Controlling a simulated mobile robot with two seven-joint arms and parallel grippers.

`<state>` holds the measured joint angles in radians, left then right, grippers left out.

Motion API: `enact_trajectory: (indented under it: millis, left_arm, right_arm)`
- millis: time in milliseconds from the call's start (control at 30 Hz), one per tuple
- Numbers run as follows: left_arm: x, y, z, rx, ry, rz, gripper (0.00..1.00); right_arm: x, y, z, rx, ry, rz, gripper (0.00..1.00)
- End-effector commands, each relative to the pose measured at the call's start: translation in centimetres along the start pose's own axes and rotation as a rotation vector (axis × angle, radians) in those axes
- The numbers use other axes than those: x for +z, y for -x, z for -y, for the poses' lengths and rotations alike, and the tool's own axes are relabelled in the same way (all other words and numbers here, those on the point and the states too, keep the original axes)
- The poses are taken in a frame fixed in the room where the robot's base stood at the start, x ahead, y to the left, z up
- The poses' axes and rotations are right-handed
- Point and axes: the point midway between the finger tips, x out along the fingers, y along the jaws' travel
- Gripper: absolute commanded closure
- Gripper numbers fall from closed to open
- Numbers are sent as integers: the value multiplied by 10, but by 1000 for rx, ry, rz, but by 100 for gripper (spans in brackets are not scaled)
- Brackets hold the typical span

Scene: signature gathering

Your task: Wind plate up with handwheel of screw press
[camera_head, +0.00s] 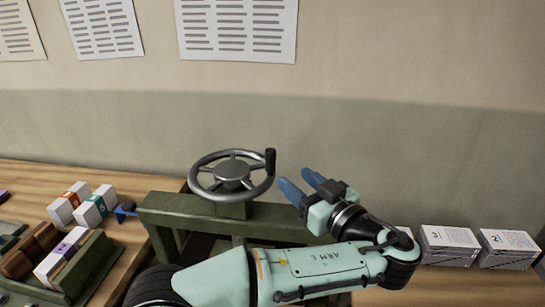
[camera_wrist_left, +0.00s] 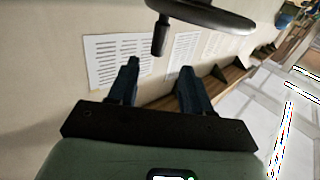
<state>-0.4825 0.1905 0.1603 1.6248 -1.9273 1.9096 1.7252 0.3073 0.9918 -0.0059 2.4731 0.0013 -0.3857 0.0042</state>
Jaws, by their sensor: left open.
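The screw press has a grey metal handwheel (camera_head: 232,168) on top, with a dark upright handle (camera_head: 270,161) on the right side of its rim. The green press frame (camera_head: 180,207) stands below the wheel; the plate is not visible. My left gripper (camera_head: 296,181) is open and empty, just right of the handle and apart from it, its blue fingers pointing left toward the wheel. In the left wrist view the handle (camera_wrist_left: 160,37) hangs from the wheel rim (camera_wrist_left: 205,14) beyond the fingertips, nearer the left finger. My right gripper is in neither view.
Grey numbered bundles (camera_head: 447,245) stand on the bench at right. Printed sheets (camera_head: 237,30) hang on the wall behind. Space above the wheel is clear.

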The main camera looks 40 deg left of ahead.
Motion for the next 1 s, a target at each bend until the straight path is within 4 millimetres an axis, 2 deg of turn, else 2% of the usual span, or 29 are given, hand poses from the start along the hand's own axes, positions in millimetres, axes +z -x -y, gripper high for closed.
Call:
enact_trajectory:
  millis: [100,300,500,700,933,967,1000]
  left_arm:
    - [-2,-27,1,-6,0,-1,51]
    - [-3,-69,0,-5,-3,-1,51]
    - [-2,-98,0,-1,-4,0,51]
    - [0,-108,0,0,-4,1,51]
    - [1,-109,0,1,-4,1,51]
    - [1,-109,0,1,-4,2,54]
    - [1,-109,-1,1,-5,2,67]
  right_arm:
    - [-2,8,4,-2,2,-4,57]
    - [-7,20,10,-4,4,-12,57]
    - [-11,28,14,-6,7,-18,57]
    - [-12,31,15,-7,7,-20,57]
    - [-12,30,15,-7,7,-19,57]
    - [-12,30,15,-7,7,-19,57]
    - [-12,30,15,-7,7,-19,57]
